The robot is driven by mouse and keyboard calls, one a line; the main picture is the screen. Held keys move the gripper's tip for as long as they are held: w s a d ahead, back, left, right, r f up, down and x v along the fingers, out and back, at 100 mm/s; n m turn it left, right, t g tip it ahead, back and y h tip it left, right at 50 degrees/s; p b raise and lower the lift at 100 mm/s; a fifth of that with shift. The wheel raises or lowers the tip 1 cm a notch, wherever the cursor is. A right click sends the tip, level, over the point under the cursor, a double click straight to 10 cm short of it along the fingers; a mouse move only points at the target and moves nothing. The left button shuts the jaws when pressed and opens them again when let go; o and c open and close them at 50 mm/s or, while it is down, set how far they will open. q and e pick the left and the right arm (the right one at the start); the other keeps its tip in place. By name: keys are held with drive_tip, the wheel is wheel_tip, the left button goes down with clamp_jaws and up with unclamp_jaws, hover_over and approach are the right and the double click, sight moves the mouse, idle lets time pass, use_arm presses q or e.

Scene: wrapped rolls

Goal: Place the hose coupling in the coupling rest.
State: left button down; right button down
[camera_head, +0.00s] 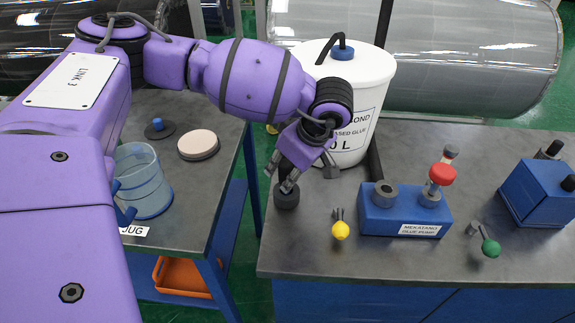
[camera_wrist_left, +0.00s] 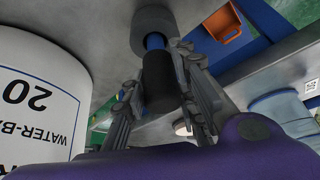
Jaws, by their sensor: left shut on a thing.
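My left gripper (camera_head: 281,175) reaches down at the left end of the right-hand table. It is shut on the hose coupling (camera_wrist_left: 158,85), a black cylinder with a blue end, seen between the fingers in the left wrist view. A dark grey round cup (camera_head: 287,197), which looks like the coupling rest, stands on the table directly under the fingers. It also shows in the left wrist view (camera_wrist_left: 154,22). The coupling's blue end meets the cup's opening; how deep it sits is hidden. My right gripper is not in view.
A white glue bucket (camera_head: 358,90) stands close behind the gripper. A blue glue pump (camera_head: 400,222) with a grey socket is to the right, with yellow (camera_head: 340,231) and green (camera_head: 490,248) knobs nearby. A clear jug (camera_head: 146,185) stands on the left table, across a gap.

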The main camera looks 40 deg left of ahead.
use_arm(q)
drive_tip(key=shift+f, duration=0.75)
drive_tip(key=shift+f, duration=0.1)
drive_tip(key=c, duration=1.4)
unclamp_jaws()
drive_tip(key=shift+r, duration=0.25)
drive_tip(key=v, duration=1.2)
drive_tip(key=shift+f, duration=0.1)
drive_tip(key=shift+d, duration=0.1)
